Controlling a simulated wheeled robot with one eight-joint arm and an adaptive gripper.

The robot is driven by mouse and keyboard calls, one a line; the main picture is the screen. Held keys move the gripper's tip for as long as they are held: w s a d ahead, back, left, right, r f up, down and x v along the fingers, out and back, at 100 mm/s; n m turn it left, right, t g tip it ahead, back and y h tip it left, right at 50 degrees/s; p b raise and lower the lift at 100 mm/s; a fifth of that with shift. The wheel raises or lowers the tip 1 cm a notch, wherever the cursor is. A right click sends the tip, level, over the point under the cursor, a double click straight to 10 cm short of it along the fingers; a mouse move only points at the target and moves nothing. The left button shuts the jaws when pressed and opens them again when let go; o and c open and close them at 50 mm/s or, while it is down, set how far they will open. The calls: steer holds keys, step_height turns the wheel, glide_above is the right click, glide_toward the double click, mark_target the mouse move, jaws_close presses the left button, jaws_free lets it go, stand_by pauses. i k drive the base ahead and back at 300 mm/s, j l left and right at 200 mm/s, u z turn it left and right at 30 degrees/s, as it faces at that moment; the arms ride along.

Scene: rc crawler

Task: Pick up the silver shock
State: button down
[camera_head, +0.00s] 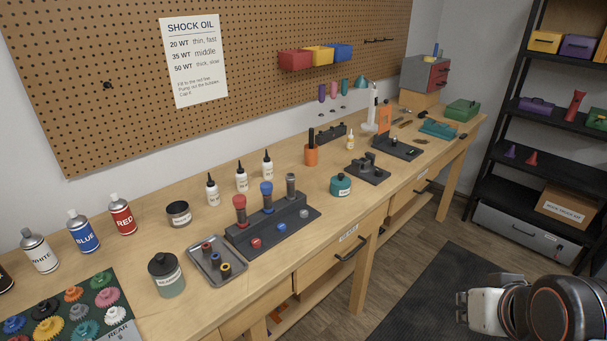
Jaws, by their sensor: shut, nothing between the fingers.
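The silver shock (291,187) stands upright in the right slot of a dark stand (242,237) on the workbench. A blue shock (267,196) and a red shock (239,208) stand to its left in the same stand. A silver cap (304,214) sits on the stand's front right, below the silver shock. My gripper (461,309) is at the lower right, over the floor, well apart from the bench and the shock. It is shut and empty. The lower part of the silver shock is hidden in the stand.
A grey tray (240,278) with small parts lies left of the stand. A teal jar (341,185) stands to the right. White bottles (241,178) stand behind. The workbench's front edge lies between my arm and the stand. A black shelf (546,125) is at the right.

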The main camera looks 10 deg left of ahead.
mark_target(290, 178)
steer(key=u, duration=1.55)
steer(key=i+j, duration=0.9)
steer(key=i+l+z, duration=0.05)
steer(key=i, duration=0.1)
